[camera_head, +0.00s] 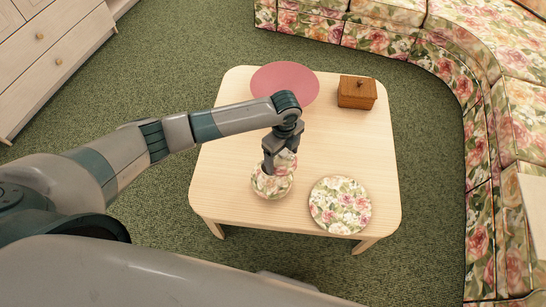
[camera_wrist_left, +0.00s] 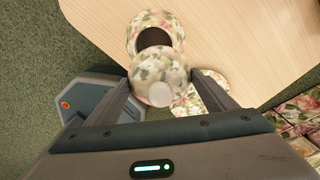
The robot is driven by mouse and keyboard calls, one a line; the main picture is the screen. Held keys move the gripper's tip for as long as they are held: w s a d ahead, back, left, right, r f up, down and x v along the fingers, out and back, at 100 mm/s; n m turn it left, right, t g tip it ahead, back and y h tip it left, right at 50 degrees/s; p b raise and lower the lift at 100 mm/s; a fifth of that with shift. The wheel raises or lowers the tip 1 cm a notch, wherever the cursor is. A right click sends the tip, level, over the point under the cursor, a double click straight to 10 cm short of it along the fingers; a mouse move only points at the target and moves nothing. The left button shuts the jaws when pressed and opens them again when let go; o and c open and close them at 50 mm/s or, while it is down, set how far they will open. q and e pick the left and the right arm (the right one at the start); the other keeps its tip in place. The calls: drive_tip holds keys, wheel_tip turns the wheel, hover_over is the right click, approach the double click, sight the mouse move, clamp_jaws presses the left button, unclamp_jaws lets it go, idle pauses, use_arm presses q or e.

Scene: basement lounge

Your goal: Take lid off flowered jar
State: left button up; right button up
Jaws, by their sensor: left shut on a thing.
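The flowered jar (camera_head: 270,187) stands upright on the pale wooden table (camera_head: 340,150), near its front-left part. In the left wrist view, the jar (camera_wrist_left: 149,18) shows a dark open mouth. My left gripper (camera_head: 279,163) is shut on the flowered lid (camera_head: 287,158). In the left wrist view, the lid (camera_wrist_left: 158,68), with its pale round knob, sits between both fingers. The lid is off the jar mouth, shifted to one side and held above it. The gripper hides part of the lid in the head view. My right gripper is not in view.
A flowered round plate (camera_head: 340,205) lies right of the jar. A pink round mat (camera_head: 285,80) and a brown wooden box (camera_head: 357,92) are at the back of the table. A flowered sofa (camera_head: 480,130) curves along the right. The table's right middle is clear.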

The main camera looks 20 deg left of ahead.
use_arm(q)
drive_tip(key=s+d+r+b, duration=0.1)
drive_tip(key=s+d+r, duration=0.1)
drive_tip(key=d+r, duration=0.2)
drive_tip(key=d, duration=0.3)
drive_tip(key=shift+s+r, duration=0.2)
drive_tip(key=shift+r, duration=0.1)
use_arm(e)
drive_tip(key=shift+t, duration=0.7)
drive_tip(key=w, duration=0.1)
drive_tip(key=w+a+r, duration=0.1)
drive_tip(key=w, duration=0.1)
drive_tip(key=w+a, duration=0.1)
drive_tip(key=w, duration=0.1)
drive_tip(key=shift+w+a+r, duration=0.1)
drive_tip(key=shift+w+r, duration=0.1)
use_arm(q)
drive_tip(key=shift+d, duration=0.1)
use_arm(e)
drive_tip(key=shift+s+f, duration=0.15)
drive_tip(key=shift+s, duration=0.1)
